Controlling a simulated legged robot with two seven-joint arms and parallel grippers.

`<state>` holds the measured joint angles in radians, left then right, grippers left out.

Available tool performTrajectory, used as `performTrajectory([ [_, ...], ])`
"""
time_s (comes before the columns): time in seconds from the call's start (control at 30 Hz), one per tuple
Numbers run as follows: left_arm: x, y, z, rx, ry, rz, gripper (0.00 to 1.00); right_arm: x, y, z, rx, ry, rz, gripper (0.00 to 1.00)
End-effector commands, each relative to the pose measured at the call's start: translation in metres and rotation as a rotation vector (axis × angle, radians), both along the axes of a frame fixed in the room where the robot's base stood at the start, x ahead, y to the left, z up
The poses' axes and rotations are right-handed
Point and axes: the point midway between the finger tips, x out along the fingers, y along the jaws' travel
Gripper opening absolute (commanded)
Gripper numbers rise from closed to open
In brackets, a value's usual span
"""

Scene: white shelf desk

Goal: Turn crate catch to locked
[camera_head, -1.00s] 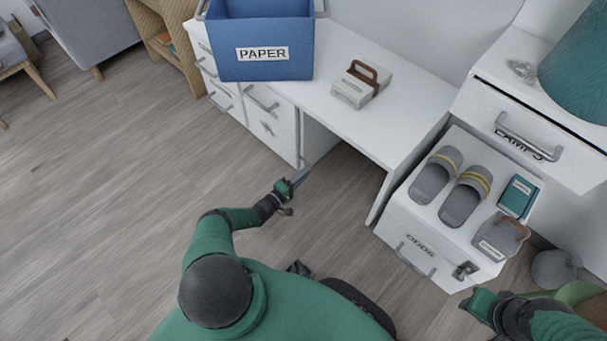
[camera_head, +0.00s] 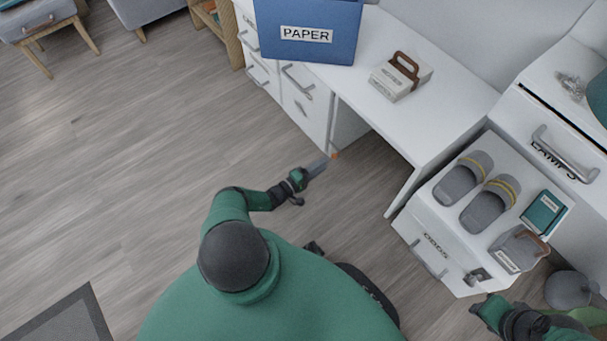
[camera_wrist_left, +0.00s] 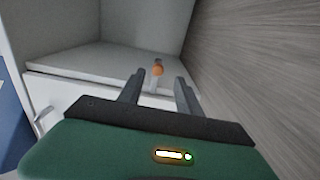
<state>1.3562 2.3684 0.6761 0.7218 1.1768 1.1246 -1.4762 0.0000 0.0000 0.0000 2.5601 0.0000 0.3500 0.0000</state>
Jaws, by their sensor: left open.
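The white ODDS crate (camera_head: 405,228) stands at the lower right. A metal catch (camera_head: 478,277) sits at the right of its front face, near my right gripper (camera_head: 478,308). I cannot tell the catch's setting or whether the gripper touches it. The right fingers are too small to read. My left gripper (camera_head: 316,168) is open and empty, above the floor by the drawer cabinet's lower corner, far from the crate. In the left wrist view its fingers (camera_wrist_left: 158,92) are apart, with a small orange-tipped part (camera_wrist_left: 157,70) beyond them.
Slippers (camera_head: 487,205), a teal book (camera_head: 544,213) and a grey caddy (camera_head: 517,250) lie on the crate. The desk (camera_head: 440,110) holds a blue PAPER box (camera_head: 306,50) and a white box with brown handle (camera_head: 400,76). A LAMPS drawer (camera_head: 560,150) is at right.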

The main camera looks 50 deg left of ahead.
Motion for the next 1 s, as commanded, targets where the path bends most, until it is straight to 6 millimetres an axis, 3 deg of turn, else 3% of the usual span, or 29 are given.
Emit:
performTrajectory([
  [0.03,-0.016,0.002,0.005,-0.001,0.002,0.004,0.41,0.0,0.0,0.011,0.0,0.0,0.0,0.34],
  [0.2,-0.067,0.006,0.003,-0.001,0.003,0.004,0.41,0.0,0.0,0.022,0.0,0.0,0.0,0.34],
  [0.4,-0.108,0.009,-0.001,0.0,0.003,0.001,0.41,0.0,0.0,0.025,0.0,0.0,0.0,0.34],
  [0.57,-0.12,0.009,-0.001,-0.001,0.002,-0.003,0.41,0.0,0.0,0.026,0.0,0.0,0.0,0.34],
  [1.0,-0.118,0.009,0.0,0.0,0.004,-0.012,0.41,0.0,0.0,0.026,0.0,0.0,0.0,0.34],
])
